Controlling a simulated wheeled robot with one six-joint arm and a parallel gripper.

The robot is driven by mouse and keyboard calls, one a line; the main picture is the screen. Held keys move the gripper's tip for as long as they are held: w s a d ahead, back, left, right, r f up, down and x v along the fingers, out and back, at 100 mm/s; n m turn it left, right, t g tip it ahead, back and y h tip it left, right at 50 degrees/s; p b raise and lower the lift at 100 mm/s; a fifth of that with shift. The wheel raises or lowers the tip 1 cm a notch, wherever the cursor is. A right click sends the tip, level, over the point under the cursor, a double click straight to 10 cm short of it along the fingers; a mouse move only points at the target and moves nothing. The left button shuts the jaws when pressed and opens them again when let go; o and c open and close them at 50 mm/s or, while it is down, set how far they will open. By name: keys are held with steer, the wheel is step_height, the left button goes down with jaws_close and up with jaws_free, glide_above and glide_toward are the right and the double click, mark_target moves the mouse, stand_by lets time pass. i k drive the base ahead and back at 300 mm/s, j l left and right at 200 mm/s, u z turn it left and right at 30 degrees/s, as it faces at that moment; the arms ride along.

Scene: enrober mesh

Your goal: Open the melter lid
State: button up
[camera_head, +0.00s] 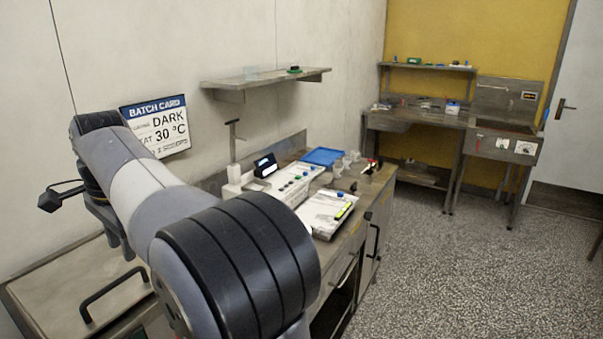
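A flat metal lid (62,297) with a black bar handle (108,290) lies at the lower left; it looks like the melter lid and looks shut. My arm crosses in front and hides its right side. My gripper (122,245) points down above the lid's back part, behind the handle in the picture. It is partly hidden by my arm, and I cannot tell how its fingers stand. I see nothing held in it.
A metal bench with a white control unit (293,188), a blue tray (323,156) and small items stands right of my arm. A batch card (157,127) and a shelf (265,82) are on the wall. The speckled floor (460,270) at right is clear.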

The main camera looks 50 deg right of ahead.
mark_target(77, 294)
steer(key=l, duration=0.7)
steer(key=k+l, duration=0.1)
steer(key=l, duration=0.6)
steer(key=l+u, duration=0.1)
steer(key=l, duration=0.6)
steer(key=i+j+u, duration=0.2)
steer(key=j, duration=0.2)
steer(key=i+j+u, duration=0.1)
steer(key=j+u, duration=0.15)
steer(key=i+j+u, duration=0.2)
steer(key=j, duration=0.25)
